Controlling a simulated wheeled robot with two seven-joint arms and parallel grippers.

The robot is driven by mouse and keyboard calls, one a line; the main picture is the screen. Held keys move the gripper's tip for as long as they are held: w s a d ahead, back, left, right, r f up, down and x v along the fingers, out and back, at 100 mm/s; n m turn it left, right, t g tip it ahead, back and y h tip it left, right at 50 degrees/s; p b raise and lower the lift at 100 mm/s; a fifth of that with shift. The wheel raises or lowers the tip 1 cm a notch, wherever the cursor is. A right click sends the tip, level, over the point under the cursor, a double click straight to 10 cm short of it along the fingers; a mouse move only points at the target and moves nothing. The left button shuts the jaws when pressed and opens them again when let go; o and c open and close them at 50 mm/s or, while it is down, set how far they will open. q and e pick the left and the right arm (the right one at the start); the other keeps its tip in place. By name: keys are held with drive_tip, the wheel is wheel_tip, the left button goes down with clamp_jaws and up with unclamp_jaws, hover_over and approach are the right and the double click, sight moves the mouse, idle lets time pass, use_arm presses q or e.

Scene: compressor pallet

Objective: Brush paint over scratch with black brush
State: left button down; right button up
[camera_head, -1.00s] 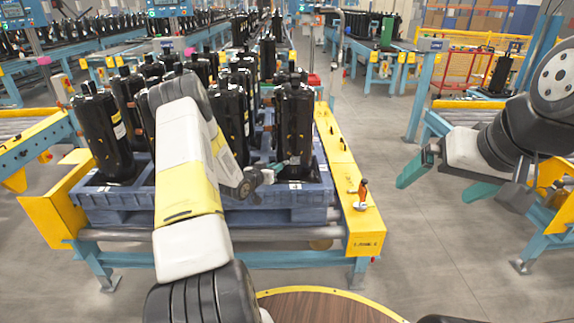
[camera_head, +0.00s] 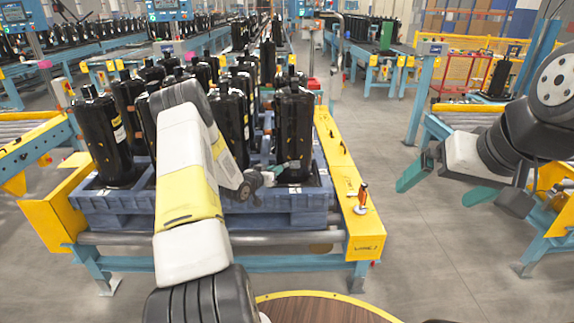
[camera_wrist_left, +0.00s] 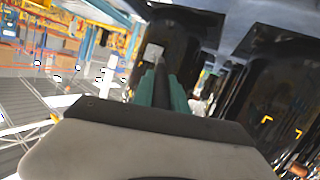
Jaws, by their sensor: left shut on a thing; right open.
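My left gripper (camera_head: 277,172) is at the lower front of the front-right black compressor (camera_head: 294,128), above the blue pallet (camera_head: 315,198). In the left wrist view its teal fingers (camera_wrist_left: 164,92) are shut on a thin dark thing, apparently the black brush (camera_wrist_left: 161,82). The brush points toward a dark compressor surface; I cannot tell whether its tip touches. A pale patch (camera_wrist_left: 153,53) shows on that surface. I cannot make out the scratch. My right gripper (camera_head: 447,183) is open and empty over the floor at the right.
Several black compressors (camera_head: 105,135) stand close together on the pallet, left of and behind the left arm. The grey floor (camera_head: 400,225) between conveyors is clear.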

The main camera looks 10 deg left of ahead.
use_arm(q)
drive_tip(key=shift+w+a, duration=0.25)
drive_tip(key=shift+w, duration=0.7)
drive_tip(key=shift+w+d, duration=0.5)
drive_tip(key=shift+d, duration=1.55)
drive_tip(key=shift+s+a, duration=0.25)
drive_tip(key=shift+a, duration=0.4)
drive_tip(key=shift+s+a, duration=0.3)
drive_tip(key=shift+a, duration=0.4)
drive_tip(key=shift+s+a, duration=0.25)
drive_tip(key=shift+a, duration=0.4)
drive_tip(key=s+d, duration=0.1)
drive_tip(key=s, duration=0.4)
drive_tip(key=shift+s+d, duration=0.35)
drive_tip(key=shift+s, duration=0.05)
drive_tip(key=shift+s+d, duration=0.2)
drive_tip(key=shift+s, duration=0.55)
drive_tip(key=shift+s+d, duration=0.2)
drive_tip(key=shift+s, duration=0.5)
